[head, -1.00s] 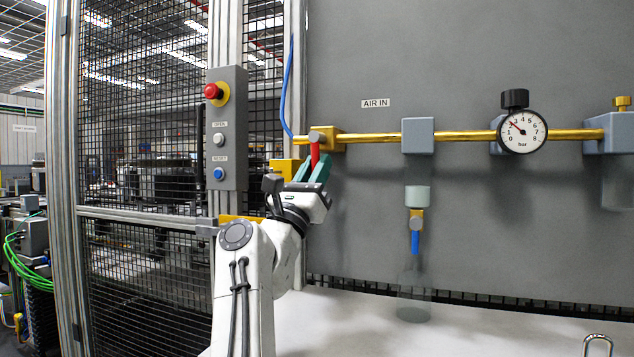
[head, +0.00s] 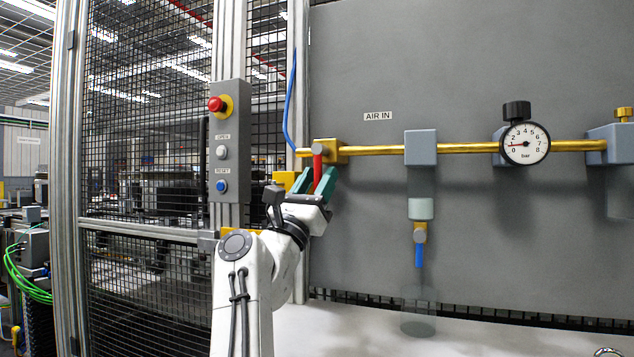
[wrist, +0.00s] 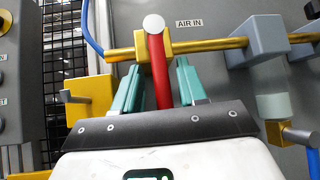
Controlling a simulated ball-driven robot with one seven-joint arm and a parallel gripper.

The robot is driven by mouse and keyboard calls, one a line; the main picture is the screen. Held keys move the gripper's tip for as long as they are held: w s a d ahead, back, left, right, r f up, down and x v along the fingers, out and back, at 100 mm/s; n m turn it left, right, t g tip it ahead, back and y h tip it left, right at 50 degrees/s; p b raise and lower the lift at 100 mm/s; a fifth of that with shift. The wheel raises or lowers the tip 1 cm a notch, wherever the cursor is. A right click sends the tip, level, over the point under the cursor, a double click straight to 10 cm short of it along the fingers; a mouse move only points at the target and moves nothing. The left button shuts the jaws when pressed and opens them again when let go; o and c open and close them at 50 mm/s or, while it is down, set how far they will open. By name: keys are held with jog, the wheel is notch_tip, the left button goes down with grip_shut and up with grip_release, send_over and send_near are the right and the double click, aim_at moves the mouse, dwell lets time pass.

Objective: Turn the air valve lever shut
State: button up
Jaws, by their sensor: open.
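The air valve is a brass block (head: 328,151) on the brass pipe, beside the AIR IN label (head: 378,116). Its red lever (head: 317,170) hangs downward from the pivot, across the pipe. In the wrist view the red lever (wrist: 159,72) runs down from a round pale pivot cap (wrist: 154,23). My gripper (wrist: 160,78) is open, with one teal finger on each side of the lever and a visible gap to each. In the head view my gripper (head: 315,182) is just below the valve. The pressure gauge (head: 526,143) needle points low, near 1.
A grey button box (head: 230,140) with a red emergency button is to the left. A blue hose (head: 290,105) drops to the pipe's left end. A yellow bracket (wrist: 90,105) sits left of my gripper. A filter with a blue lever (head: 419,255) hangs to the right.

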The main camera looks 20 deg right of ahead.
jog(key=shift+f, duration=0.1)
jog(key=v, duration=1)
jog(key=shift+s+a+f+p, duration=0.15)
jog(key=shift+a+f+p, duration=0.1)
jog(key=shift+p, duration=0.1)
